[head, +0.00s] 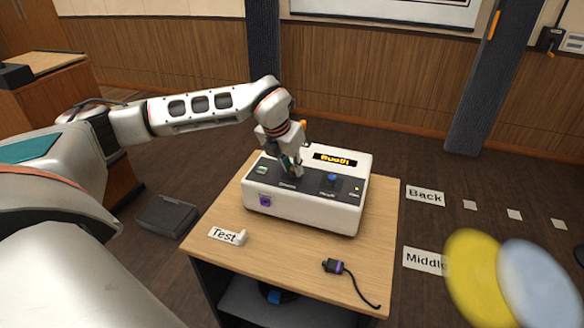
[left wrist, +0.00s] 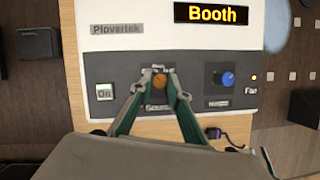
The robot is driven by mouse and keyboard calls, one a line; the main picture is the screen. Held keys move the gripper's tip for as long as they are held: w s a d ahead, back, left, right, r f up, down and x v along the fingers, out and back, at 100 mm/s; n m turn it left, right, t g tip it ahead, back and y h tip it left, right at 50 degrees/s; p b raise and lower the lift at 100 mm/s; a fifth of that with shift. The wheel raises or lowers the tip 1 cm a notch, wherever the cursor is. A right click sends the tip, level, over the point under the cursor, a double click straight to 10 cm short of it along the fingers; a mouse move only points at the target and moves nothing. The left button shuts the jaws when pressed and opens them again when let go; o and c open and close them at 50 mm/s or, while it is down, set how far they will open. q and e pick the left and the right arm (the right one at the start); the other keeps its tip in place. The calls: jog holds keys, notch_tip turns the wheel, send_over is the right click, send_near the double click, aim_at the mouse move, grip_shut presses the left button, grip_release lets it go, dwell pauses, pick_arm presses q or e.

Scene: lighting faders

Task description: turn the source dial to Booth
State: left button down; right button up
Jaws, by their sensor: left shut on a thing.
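The white control box (head: 305,213) stands on a small wooden table, and its display (head: 335,160) reads "Booth". In the left wrist view the display (left wrist: 212,14) shows "Booth" clearly. The source dial (left wrist: 160,80) is orange-brown and sits on the dark panel, with its label partly covered by my fingers. My left gripper (left wrist: 161,76) is shut on the dial, one finger on each side. In the head view my left gripper (head: 290,170) comes down onto the panel from above and hides most of the dial. My right gripper is not in view.
A purple-ended cable (head: 335,267) and a "Test" card (head: 224,235) lie on the table (head: 285,255). Blurred yellow and blue discs show lower right.

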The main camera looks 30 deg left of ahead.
pick_arm(q)
jog(key=shift+d+n+y, duration=0.1)
jog(key=shift+n+y, duration=0.3)
jog(key=shift+n, duration=0.8)
jog(key=c, duration=1.9)
grip_release()
jog(key=v, duration=1.2)
jog(key=shift+w+d, duration=0.1)
